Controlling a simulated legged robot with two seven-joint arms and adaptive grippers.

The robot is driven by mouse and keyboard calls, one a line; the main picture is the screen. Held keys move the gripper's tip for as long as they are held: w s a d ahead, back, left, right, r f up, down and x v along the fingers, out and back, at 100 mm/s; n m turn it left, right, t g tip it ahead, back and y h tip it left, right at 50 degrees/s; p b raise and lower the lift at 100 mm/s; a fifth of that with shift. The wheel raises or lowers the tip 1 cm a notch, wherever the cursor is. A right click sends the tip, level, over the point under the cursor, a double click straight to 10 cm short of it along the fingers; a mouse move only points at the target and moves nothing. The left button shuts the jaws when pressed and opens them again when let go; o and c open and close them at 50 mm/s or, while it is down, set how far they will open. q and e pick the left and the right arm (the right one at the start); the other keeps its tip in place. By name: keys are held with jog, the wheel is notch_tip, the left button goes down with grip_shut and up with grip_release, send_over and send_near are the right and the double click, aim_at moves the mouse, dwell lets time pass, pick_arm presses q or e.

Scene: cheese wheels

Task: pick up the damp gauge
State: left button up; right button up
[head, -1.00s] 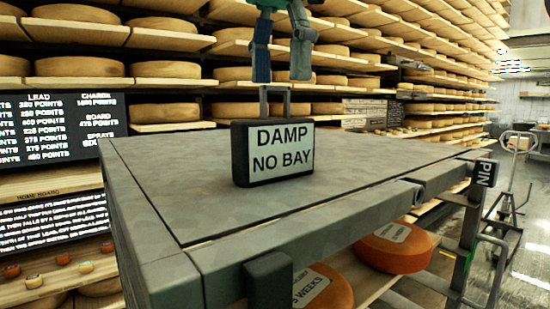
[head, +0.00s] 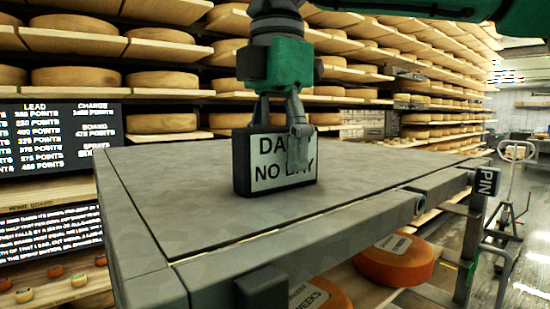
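The damp gauge (head: 284,172) is a dark box with a pale face lettered DAMP NO BAY. It stands upright on the grey top of the cart (head: 350,180). My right gripper (head: 281,135), on a green and grey wrist, points down over the gauge. One finger is in front of the face and covers part of the lettering. The other goes down behind the box, its tip hidden. The fingers are spread about as wide as before, astride the gauge. The gauge's handle is hidden by the gripper. My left gripper is not in view.
Shelves of cheese wheels (head: 157,80) stand behind the cart. Dark price boards (head: 60,140) are at left. Orange wheels (head: 395,262) lie on a shelf under the top. A PIN tag (head: 487,183) is at the right corner. The top around the gauge is clear.

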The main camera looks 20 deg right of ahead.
jog(key=shift+s, duration=0.1)
grip_shut()
jog(key=shift+a, duration=0.6)
jog(key=shift+r, duration=0.2)
jog(key=r, duration=0.6)
jog(key=r+p, duration=0.1)
jog(key=r, duration=0.2)
jog(key=shift+d, duration=0.4)
jog(key=shift+a+r, duration=0.25)
jog(key=shift+r, duration=0.15)
jog(key=shift+a, duration=0.2)
